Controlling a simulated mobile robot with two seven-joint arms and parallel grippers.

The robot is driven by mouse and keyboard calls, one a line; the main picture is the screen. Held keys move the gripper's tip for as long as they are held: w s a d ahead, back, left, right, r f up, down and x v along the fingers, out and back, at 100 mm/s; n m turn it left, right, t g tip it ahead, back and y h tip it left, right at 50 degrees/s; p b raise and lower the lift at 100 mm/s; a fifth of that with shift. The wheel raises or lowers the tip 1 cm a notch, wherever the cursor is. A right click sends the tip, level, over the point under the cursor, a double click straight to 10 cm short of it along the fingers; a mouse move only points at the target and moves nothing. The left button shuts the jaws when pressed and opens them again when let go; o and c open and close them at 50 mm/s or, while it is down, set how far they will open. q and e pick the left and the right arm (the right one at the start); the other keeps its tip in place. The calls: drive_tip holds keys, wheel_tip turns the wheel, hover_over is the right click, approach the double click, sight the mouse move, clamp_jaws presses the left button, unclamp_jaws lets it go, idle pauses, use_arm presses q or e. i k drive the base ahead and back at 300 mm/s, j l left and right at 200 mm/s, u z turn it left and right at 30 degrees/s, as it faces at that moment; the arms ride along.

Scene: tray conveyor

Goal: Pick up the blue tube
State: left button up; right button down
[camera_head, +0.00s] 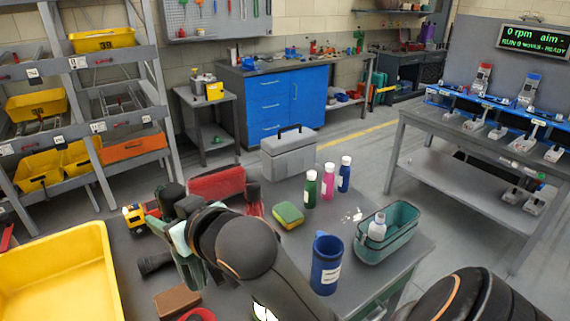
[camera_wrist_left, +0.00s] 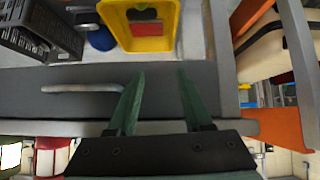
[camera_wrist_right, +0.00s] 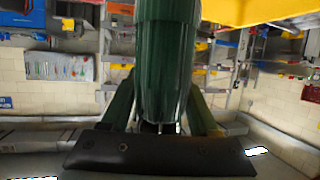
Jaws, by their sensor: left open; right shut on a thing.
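A small blue tube with a white cap (camera_head: 344,176) stands upright on the grey table, at the right end of a row beside a pink one (camera_head: 328,184) and a green one (camera_head: 311,190). A larger blue cup with a white label (camera_head: 325,265) stands nearer. My right gripper (camera_head: 178,228) is left of them, well apart; in the right wrist view (camera_wrist_right: 160,115) it is shut on a dark green ribbed cylinder (camera_wrist_right: 168,60). My left gripper (camera_wrist_left: 155,85) is open and empty before a grey front with a handle; the head view does not show it.
A teal basket (camera_head: 400,240) holding a white bottle stands right of the tubes. A green-yellow sponge (camera_head: 287,215), a grey toolbox (camera_head: 288,155) and a red box (camera_head: 217,182) are around them. A yellow tote (camera_head: 55,275) is at lower left.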

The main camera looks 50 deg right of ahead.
sight(329, 249)
drive_tip(key=k+l+z, duration=0.15)
drive_tip(key=k, duration=0.25)
drive_tip(key=z, duration=1.3)
drive_tip(key=i+l+u, duration=0.15)
drive_tip(key=l+u, duration=0.25)
drive_tip(key=l, duration=0.2)
drive_tip(key=l+u, duration=0.35)
drive_tip(key=l, duration=0.25)
drive_tip(key=i, duration=0.05)
